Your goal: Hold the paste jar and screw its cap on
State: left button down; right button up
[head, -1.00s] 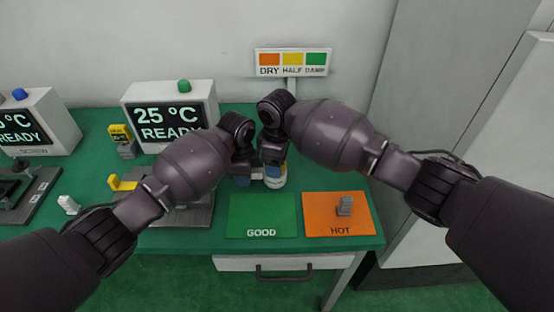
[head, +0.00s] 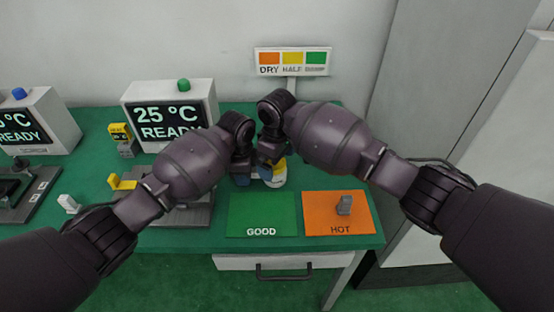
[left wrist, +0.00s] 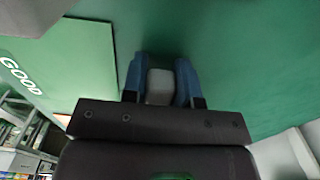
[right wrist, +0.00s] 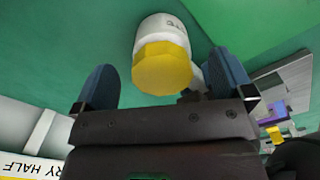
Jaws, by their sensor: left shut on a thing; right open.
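The paste jar (head: 275,181) is white with a yellow cap (head: 281,163) and stands upright on the green table behind the GOOD mat. The right wrist view shows the cap (right wrist: 162,69) sitting on top of the white jar (right wrist: 163,29); how tight it is cannot be told. My left gripper (head: 249,179) is low at the jar's left side. In the left wrist view (left wrist: 160,82) its blue fingers are shut on a pale block, apparently the jar's side grip. My right gripper (right wrist: 170,85) is open above the jar, its fingers apart on either side of the cap.
The DRY/HALF/DAMP sign (head: 291,61) stands behind. A 25 °C display box (head: 160,92) and a dark fixture (head: 195,213) stand left.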

jog(key=shift+r, duration=0.2)
jog(key=shift+r, duration=1.35)
jog(key=n, duration=0.4)
jog(key=shift+w, duration=0.15)
jog(key=n, duration=1)
jog(key=shift+w, duration=0.2)
jog(key=shift+f, duration=0.2)
jog(key=shift+f, duration=1.35)
